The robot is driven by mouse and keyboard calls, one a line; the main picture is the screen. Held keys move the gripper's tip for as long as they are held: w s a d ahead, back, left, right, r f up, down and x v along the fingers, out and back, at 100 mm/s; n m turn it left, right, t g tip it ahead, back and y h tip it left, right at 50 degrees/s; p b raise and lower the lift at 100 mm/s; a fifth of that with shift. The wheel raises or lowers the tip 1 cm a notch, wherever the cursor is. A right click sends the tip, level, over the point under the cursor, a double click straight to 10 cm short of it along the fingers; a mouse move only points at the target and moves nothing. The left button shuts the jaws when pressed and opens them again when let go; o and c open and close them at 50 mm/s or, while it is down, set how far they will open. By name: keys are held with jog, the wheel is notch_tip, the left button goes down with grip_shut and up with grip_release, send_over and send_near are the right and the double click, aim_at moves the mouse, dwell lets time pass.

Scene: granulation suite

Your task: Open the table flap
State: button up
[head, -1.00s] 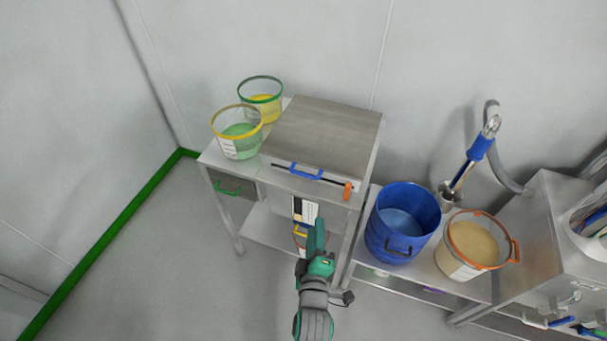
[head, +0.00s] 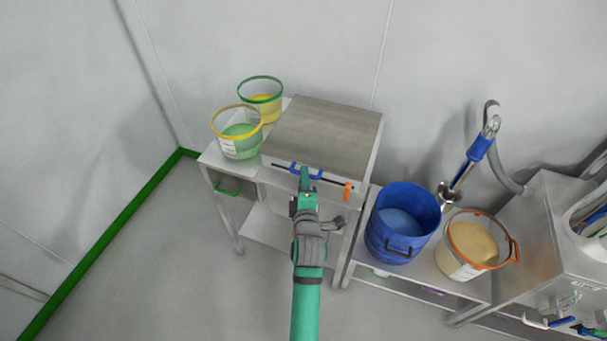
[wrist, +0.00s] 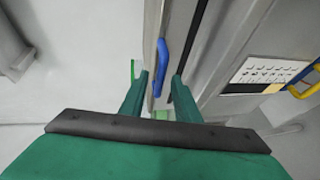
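The table flap (head: 325,130) is a flat grey metal panel on top of the steel table, lying closed. Its blue handle (head: 291,167) is on the front edge, and an orange latch-like piece (head: 347,191) sits at the right end of that edge. My gripper (head: 305,178) is at the handle in the head view, hiding part of it. In the wrist view the two green fingers (wrist: 157,92) are apart, with the blue handle (wrist: 161,66) between or just beyond their tips. I cannot tell whether they touch it.
Two buckets with yellow rim (head: 240,145) and green rim (head: 262,112) stand on the table left of the flap. A blue bucket (head: 379,240) and an orange-rimmed bucket (head: 452,262) stand on a lower bench at right. A green-handled drawer (head: 226,188) is below left.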

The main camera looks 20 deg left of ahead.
jog(key=shift+x, duration=1.3)
jog(key=shift+c, duration=0.2)
jog(key=shift+f, duration=0.1)
grip_shut()
